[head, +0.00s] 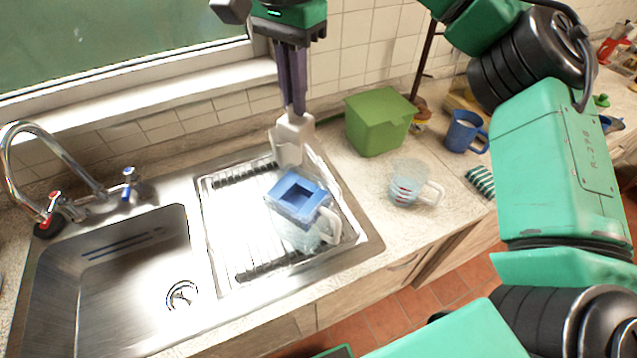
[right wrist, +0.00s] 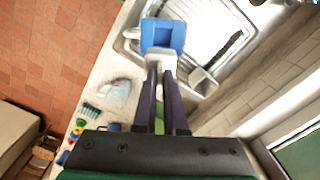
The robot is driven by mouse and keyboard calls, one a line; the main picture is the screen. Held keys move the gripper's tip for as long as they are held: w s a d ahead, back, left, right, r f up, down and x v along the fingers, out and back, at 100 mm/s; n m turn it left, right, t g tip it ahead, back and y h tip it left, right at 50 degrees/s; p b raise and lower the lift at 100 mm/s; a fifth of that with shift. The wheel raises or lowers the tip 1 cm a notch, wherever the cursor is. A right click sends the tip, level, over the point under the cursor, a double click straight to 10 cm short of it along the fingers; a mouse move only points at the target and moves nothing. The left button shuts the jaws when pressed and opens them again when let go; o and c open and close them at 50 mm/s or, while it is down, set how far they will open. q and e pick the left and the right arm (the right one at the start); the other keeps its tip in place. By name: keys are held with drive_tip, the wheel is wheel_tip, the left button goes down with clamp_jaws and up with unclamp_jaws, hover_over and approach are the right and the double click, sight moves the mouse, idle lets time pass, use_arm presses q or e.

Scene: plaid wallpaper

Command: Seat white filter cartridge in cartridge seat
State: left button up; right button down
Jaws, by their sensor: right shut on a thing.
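My right gripper (head: 293,110) comes down from the top of the head view. It is shut on the white filter cartridge (head: 296,126), which hangs below the fingertips. In the right wrist view, the cartridge (right wrist: 162,58) shows just past the fingertips (right wrist: 160,75) and overlaps the near edge of the blue pitcher top (right wrist: 162,34). The clear pitcher (head: 300,236) with a white handle stands on the drainboard. Its blue top (head: 283,186) has a dark square opening, the cartridge seat (head: 300,194). The cartridge is apart from the seat in the head view. My left gripper is not seen.
A pale open container (head: 288,155) stands at the drainboard's back, also in the wrist view (right wrist: 204,82). A green box (head: 377,124), a measuring cup (head: 408,184) and a blue mug (head: 463,131) stand right. The sink basin (head: 110,275) and faucet (head: 45,140) are left.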

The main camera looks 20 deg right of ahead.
sight(289, 120)
drive_tip(key=f, duration=0.3)
drive_tip(key=a+f+b, duration=0.1)
drive_tip(key=f, duration=0.2)
drive_tip(key=a+f, duration=0.1)
drive_tip(key=f, duration=0.2)
drive_tip(key=shift+f, duration=0.15)
drive_tip(key=f, duration=0.8)
drive_tip(key=shift+s+d+f+p, duration=0.3)
drive_tip(key=shift+f+p, duration=0.05)
drive_tip(key=shift+f, duration=0.05)
drive_tip(key=c, duration=1)
unclamp_jaws()
drive_tip(key=shift+w+d+f, duration=0.2)
drive_tip(key=shift+w, duration=0.35)
drive_tip(key=shift+s+a+r, duration=0.1)
drive_tip(key=shift+s+r, duration=0.15)
drive_tip(key=shift+s, duration=0.05)
drive_tip(key=shift+r+b, duration=0.3)
drive_tip(key=shift+r, duration=0.05)
wheel_tip(289, 120, up, 11)
drive_tip(key=shift+r, duration=0.1)
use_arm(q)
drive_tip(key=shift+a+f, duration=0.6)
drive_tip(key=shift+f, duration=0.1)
use_arm(e)
drive_tip(key=shift+w, duration=0.1)
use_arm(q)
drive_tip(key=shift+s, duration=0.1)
